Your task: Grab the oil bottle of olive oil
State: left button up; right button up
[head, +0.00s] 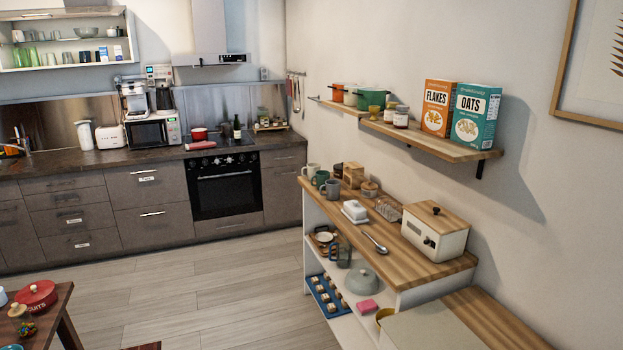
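A dark bottle with a pale label (237,130) stands upright on the far kitchen counter, at the right side of the stove top. It looks like an oil bottle, but it is too small for its label to be read. A red pot (199,134) is to its left. Neither of my grippers shows in the head view, and the bottle stands free of any gripper.
The far counter (100,158) has drawers and a black oven (226,188) under it. A wooden-topped shelf unit (440,268) stands along the right wall. A table with a red tin (36,294) is at lower left. The floor (215,285) between is clear.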

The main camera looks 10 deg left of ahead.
aim_at(236, 123)
jog(key=i+j+u, duration=0.4)
jog(key=i, duration=0.2)
jog(key=i+u, duration=0.4)
jog(key=i, duration=0.15)
jog(key=i+u, duration=0.1)
jog(key=i, duration=1.3)
jog(key=i+z, duration=0.1)
jog(key=i, duration=1.3)
jog(key=i+j+z, duration=0.1)
jog(key=i, duration=1.3)
jog(key=i+l, duration=0.3)
jog(key=i, duration=0.2)
jog(key=i+l, duration=0.25)
jog(key=i, duration=0.2)
jog(key=i+l, duration=0.3)
jog(key=i, duration=0.2)
jog(key=i+l+u, duration=0.1)
jog(key=i+l, duration=0.25)
jog(key=l, duration=0.25)
jog(key=i+l+u, duration=0.15)
jog(key=l, duration=0.15)
